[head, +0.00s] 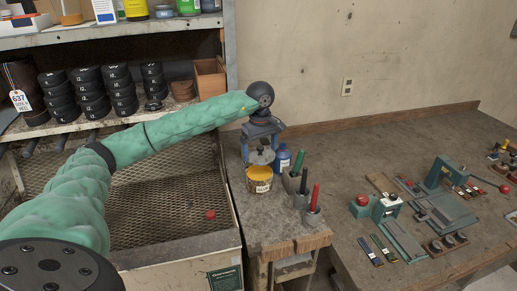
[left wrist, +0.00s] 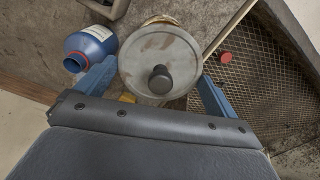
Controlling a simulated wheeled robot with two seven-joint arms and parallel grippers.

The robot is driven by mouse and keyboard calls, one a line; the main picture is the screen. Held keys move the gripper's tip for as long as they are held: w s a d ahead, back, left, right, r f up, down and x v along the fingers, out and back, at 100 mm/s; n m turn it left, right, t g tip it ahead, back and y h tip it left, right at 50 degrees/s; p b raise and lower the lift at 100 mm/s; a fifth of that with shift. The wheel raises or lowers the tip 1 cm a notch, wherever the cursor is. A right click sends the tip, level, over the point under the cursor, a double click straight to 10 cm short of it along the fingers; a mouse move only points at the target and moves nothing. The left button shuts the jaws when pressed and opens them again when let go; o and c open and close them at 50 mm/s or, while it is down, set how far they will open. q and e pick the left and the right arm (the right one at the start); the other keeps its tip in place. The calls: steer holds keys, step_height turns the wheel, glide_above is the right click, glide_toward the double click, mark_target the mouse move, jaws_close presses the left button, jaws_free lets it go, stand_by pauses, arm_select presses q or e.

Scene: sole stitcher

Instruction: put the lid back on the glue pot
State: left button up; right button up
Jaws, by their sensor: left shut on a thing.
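The glue pot (head: 258,186) is a yellow pot with a white label, upright near the left edge of the bench, with an amber rim. My left gripper (head: 261,151) is directly above it, pointing down, with its blue fingers on either side of the grey lid (head: 261,157). In the left wrist view the lid (left wrist: 150,52) is a worn grey disc with a black knob, between the fingers of the gripper (left wrist: 155,85). The lid looks level and slightly above the pot; it hides most of the pot there. My right gripper is not in view.
Grey holders with green, black and red pens (head: 312,205) stand right of the pot. A mesh-floored bin (head: 170,195) with a red cap lies left. Green tooling (head: 440,205) fills the right bench.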

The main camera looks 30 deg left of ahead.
mark_target(259, 154)
arm_select(q)
steer(key=shift+s+a+f, duration=0.1)
steer(key=shift+a+f, duration=0.2)
steer(key=shift+f, duration=0.45)
steer(key=shift+d+f, duration=0.2)
steer(key=shift+f, duration=1)
steer(key=shift+f+b, duration=0.3)
steer(key=shift+b, duration=0.05)
steer(key=shift+f+b, duration=0.7)
steer(key=shift+f, duration=0.3)
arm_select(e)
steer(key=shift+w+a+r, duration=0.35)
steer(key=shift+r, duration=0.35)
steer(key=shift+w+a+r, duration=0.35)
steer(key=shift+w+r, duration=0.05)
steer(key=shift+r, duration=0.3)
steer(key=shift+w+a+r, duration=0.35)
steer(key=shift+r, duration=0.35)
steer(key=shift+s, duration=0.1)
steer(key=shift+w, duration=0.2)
